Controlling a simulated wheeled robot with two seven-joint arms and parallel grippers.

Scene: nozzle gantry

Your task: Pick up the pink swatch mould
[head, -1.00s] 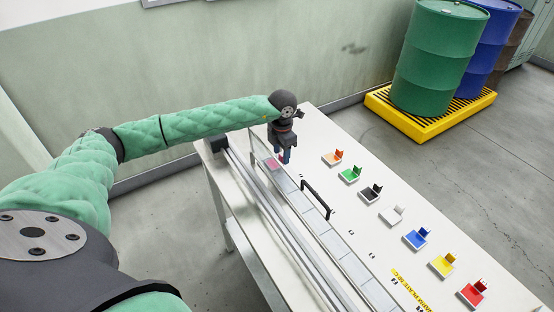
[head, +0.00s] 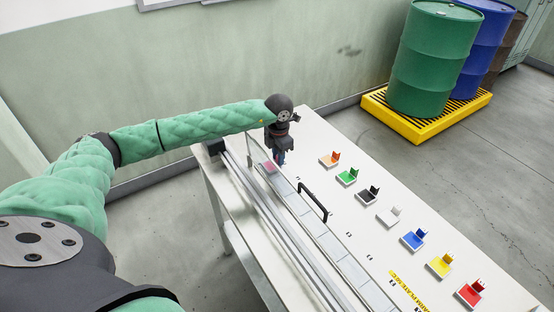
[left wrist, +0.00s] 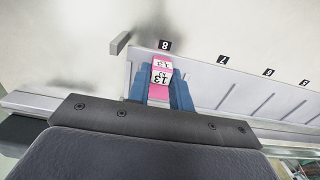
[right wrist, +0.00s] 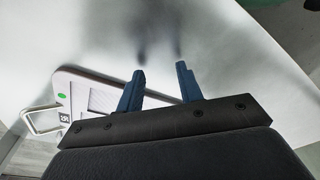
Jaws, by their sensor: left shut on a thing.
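The pink swatch mould (left wrist: 160,78) has a white label reading 13 and sits between the blue fingers of my left gripper (left wrist: 163,88), by the compartment marked 8. The gripper is shut on it. In the head view my left gripper (head: 279,160) points down at the far end of the plate strip (head: 330,243), with a bit of pink (head: 269,166) beside it. Whether the mould touches the strip cannot be told. My right gripper (right wrist: 160,85) shows only in its own wrist view, open and empty, over a pale surface.
A black handle (head: 313,200) stands up beside the strip. Several coloured moulds, from orange (head: 329,159) to red (head: 470,294), stand in a row on the white table (head: 352,211). A rail (head: 270,220) runs along the left side. Drums stand on a yellow pallet (head: 425,125) beyond.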

